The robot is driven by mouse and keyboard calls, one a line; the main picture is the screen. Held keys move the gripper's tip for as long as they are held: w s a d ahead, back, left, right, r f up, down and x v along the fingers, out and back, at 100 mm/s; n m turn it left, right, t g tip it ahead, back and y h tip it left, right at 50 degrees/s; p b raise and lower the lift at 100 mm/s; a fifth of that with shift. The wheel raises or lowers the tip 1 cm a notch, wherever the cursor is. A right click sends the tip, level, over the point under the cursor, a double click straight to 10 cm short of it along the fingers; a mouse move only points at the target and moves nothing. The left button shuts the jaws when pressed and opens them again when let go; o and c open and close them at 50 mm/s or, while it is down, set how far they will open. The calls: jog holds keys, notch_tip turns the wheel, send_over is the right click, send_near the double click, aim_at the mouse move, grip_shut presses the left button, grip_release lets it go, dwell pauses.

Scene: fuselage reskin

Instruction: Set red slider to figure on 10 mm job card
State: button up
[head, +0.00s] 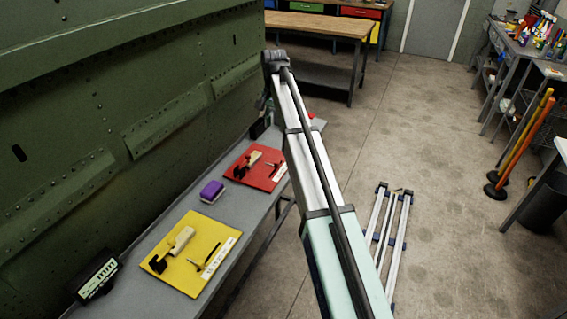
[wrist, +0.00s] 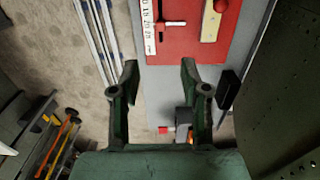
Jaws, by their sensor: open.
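My gripper (wrist: 159,70) is open and empty in the wrist view, its two dark green fingers spread above the grey bench (wrist: 165,88). A small red block (wrist: 165,130), perhaps the red slider, shows between the fingers nearer the palm, beside a dark upright part (wrist: 184,118). A small red thing also shows beside my arm at the far bench end in the head view (head: 318,122). A red board (wrist: 185,45) with a white numbered strip (wrist: 149,22) lies past the fingertips. The job card's 10 mm figure is not legible.
A yellow board (head: 185,270) with tools, a purple block (head: 212,191) and a display reading "mm" (head: 97,277) are on the bench. The green riveted fuselage wall (head: 120,110) borders the bench. A folded rail frame (head: 392,225) lies on the floor; floor around it is clear.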

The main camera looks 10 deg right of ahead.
jog(key=w, duration=0.1)
jog(key=p, duration=0.4)
send_near(277, 163)
jog(key=f, duration=0.9)
jog(key=shift+w+f, duration=0.2)
jog(key=shift+w, duration=0.05)
grip_shut()
jog(key=shift+s, duration=0.1)
